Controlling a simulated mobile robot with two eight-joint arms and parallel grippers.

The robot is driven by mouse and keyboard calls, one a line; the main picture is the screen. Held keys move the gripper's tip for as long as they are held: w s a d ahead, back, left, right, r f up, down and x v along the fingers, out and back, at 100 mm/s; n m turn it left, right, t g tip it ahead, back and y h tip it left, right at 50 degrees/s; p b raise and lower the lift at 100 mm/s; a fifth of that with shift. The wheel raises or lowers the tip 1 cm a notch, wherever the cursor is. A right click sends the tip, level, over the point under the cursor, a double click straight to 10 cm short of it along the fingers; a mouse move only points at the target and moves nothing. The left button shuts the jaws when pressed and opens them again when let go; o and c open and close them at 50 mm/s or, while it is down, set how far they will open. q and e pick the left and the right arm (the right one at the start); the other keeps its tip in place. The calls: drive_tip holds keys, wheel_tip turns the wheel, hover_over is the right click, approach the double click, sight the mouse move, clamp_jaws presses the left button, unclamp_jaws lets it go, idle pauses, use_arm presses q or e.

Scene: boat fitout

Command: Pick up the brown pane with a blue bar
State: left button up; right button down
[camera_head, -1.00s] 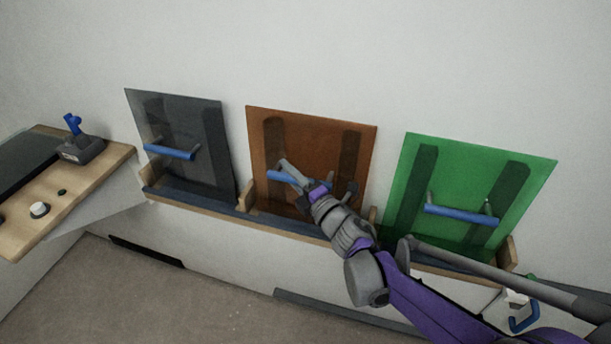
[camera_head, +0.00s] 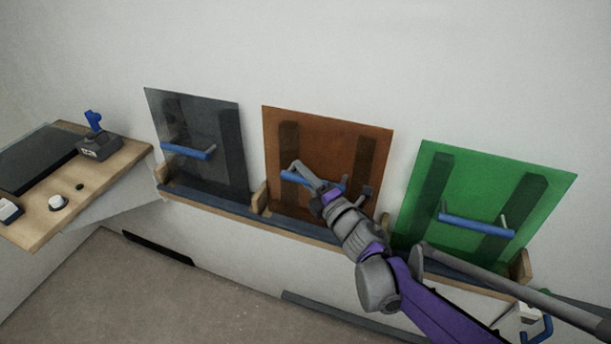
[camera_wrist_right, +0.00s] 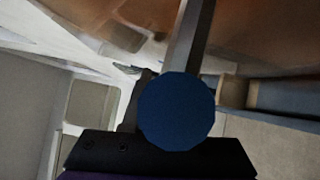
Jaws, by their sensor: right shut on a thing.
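The brown pane (camera_head: 330,140) leans against the wall in the middle slot of a wooden rack, between a grey pane and a green pane. Its blue bar (camera_head: 294,177) runs across its front, partly covered by my gripper. My right gripper (camera_head: 312,180) is shut on the blue bar. In the right wrist view the round blue end of the bar (camera_wrist_right: 176,111) sits close in front of the gripper, with the brown pane (camera_wrist_right: 262,35) blurred above. My left gripper is not in view.
The grey pane (camera_head: 190,125) and green pane (camera_head: 490,185) with their own blue bars stand on either side. The wooden rack (camera_head: 258,196) has low dividers. A wooden console (camera_head: 110,180) with a blue-topped lever (camera_head: 95,125) is at left. Floor (camera_head: 190,300) below is mostly clear.

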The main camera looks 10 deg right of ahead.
wheel_tip(320, 180, up, 27)
drive_tip(key=p, duration=0.5)
drive_tip(key=shift+r, duration=0.2)
drive_tip(key=c, duration=1.3)
unclamp_jaws()
clamp_jaws()
